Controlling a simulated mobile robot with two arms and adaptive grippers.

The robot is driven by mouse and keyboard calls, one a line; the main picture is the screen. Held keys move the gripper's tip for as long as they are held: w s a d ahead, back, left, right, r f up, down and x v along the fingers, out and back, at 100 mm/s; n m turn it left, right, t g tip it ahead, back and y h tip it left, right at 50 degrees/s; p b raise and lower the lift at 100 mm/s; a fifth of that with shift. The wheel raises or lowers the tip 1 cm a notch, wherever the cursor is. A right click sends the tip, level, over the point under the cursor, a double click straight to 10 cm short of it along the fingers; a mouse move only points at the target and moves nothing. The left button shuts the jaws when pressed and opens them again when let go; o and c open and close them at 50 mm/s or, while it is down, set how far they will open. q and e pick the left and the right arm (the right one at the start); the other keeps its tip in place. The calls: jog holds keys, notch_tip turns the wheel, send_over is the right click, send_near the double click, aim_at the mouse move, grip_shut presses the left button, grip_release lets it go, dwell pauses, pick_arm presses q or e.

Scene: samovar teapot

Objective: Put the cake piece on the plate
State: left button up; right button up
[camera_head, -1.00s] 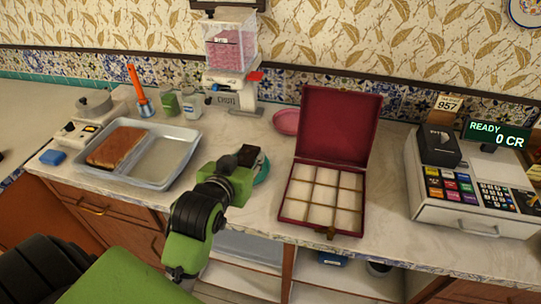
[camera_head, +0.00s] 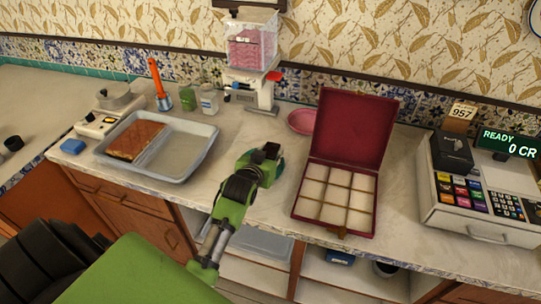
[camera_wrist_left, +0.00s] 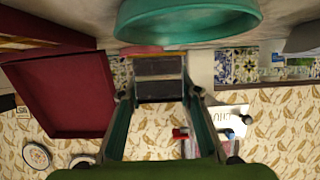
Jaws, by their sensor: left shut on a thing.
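My left gripper (camera_head: 268,154) is low over the counter between the tray and the red box. In the left wrist view its fingers (camera_wrist_left: 158,95) are closed on a dark, layered block (camera_wrist_left: 160,78), which looks like the cake piece. A teal round dish (camera_wrist_left: 188,22), apparently a plate, is close to the held piece in the wrist view. In the head view my gripper hides most of the dish, and I cannot tell whether they touch. A pink plate (camera_head: 301,122) lies farther back. My right gripper is not in view.
A grey tray (camera_head: 185,165) at left holds a large brown cake (camera_head: 135,141). An open red box (camera_head: 350,130) with a divided tray stands just right of my gripper, and a cash register (camera_head: 480,200) farther right. A dispenser (camera_head: 250,60) and small jars stand behind.

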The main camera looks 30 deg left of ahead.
pick_arm(q)
jog(key=shift+f, duration=1.2)
jog(key=o, duration=1.2)
jog(key=shift+o, duration=0.2)
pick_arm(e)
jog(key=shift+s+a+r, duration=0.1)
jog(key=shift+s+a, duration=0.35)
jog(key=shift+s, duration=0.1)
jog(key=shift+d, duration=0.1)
